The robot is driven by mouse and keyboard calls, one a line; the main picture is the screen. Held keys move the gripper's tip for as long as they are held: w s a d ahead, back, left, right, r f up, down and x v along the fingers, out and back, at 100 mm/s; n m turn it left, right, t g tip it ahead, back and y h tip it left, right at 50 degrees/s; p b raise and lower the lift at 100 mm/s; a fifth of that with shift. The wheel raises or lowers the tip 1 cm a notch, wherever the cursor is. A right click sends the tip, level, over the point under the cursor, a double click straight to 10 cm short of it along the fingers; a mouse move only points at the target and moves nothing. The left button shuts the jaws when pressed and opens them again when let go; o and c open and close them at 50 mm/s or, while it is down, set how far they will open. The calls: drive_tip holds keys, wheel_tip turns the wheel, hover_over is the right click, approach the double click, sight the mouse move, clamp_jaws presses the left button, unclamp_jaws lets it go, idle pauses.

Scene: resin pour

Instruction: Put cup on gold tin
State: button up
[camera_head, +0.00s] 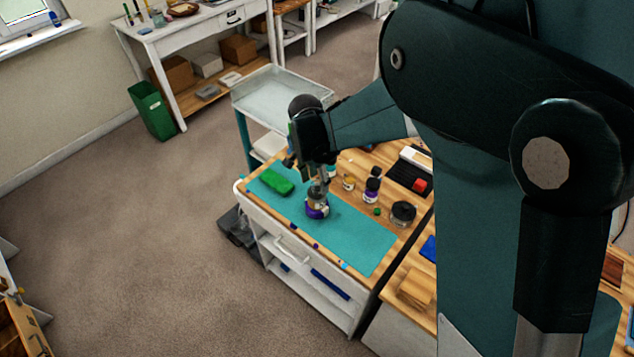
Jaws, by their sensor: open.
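My gripper (316,182) points down over the teal mat (358,238) on the workbench, with its fingers open. Directly under and between the fingertips is a small dark purple and white container (317,209) standing on the mat. The fingers hide its upper part, and I cannot tell whether they touch it. A small container with a gold-yellow band (348,183), which may be the gold tin, stands on the wood behind and to the right. I cannot tell for certain which small vessel is the cup.
A green object (277,181) lies on the mat left of my gripper. The mat's front right part is clear. A white-topped cart (280,92) stands behind.

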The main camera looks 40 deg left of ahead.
sight(314, 194)
wheel_tip(314, 194, up, 11)
drive_tip(key=s, duration=0.1)
drive_tip(key=shift+s, duration=0.15)
idle(0.3)
drive_tip(key=shift+f, duration=0.1)
idle(0.7)
drive_tip(key=w+d+r+t, duration=0.1)
drive_tip(key=w+d+r, duration=0.3)
drive_tip(key=d, duration=0.8)
drive_tip(key=w+d+r+n+y, duration=0.1)
drive_tip(key=d+r, duration=0.5)
drive_tip(key=d, duration=0.5)
drive_tip(key=w+d+r+t, duration=0.1)
drive_tip(key=w+d+r, duration=0.25)
drive_tip(key=d, duration=0.85)
drive_tip(key=s+d+t, duration=0.1)
drive_tip(key=s+d, duration=0.3)
drive_tip(key=d, duration=0.6)
drive_tip(key=s+d+t, duration=0.1)
drive_tip(key=s+d, duration=0.4)
drive_tip(key=d, duration=0.6)
drive_tip(key=s+d+n+t, duration=0.1)
drive_tip(key=s+d, duration=0.4)
drive_tip(key=d, duration=0.5)
drive_tip(key=shift+d+r+t+h, duration=0.2)
drive_tip(key=shift+d+t+h, duration=0.2)
